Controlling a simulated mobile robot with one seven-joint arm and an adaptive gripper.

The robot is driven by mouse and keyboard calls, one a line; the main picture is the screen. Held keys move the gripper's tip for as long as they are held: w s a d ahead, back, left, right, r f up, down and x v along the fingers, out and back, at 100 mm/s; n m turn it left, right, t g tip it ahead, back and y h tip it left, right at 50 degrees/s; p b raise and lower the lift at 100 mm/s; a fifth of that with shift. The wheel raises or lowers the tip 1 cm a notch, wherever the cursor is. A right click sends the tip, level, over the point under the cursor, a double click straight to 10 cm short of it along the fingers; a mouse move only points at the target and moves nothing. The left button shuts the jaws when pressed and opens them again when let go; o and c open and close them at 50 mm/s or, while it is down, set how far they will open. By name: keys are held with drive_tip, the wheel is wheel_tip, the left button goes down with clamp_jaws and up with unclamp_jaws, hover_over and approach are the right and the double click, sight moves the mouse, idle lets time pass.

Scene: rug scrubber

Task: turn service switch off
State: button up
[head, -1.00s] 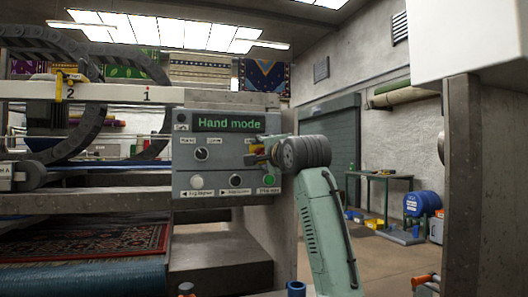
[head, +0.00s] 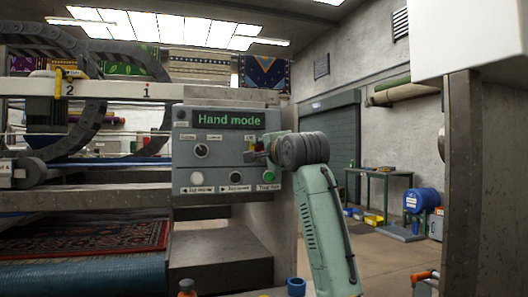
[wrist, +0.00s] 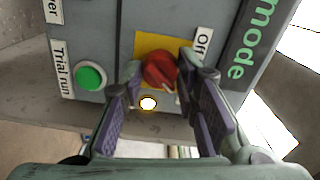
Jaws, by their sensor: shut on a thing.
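The service switch is a red knob (wrist: 160,68) on a yellow plate (wrist: 150,43) in the wrist view. An "Off" label (wrist: 203,43) sits beside it. My gripper (wrist: 163,75) has its fingertips on both sides of the knob and is shut on it. In the head view my gripper (head: 252,154) is at the right side of the grey control panel (head: 220,158), and my wrist hides much of the switch. The panel's display (head: 228,120) reads "Hand mode". The knob's exact pointing direction is hard to tell.
A green "Trial run" button (wrist: 90,76) is close to my fingers, and it shows below my gripper in the head view (head: 268,176). A black knob (head: 201,151) and a white button (head: 196,178) are further left on the panel. A patterned rug (head: 85,239) lies on the machine at left.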

drive_tip(key=shift+n+p, duration=0.4)
clamp_jaws()
drive_tip(key=shift+n+p, duration=4.35)
drive_tip(key=shift+n, duration=3.25)
drive_tip(key=o, duration=1.1)
unclamp_jaws()
drive_tip(key=v, duration=1.2)
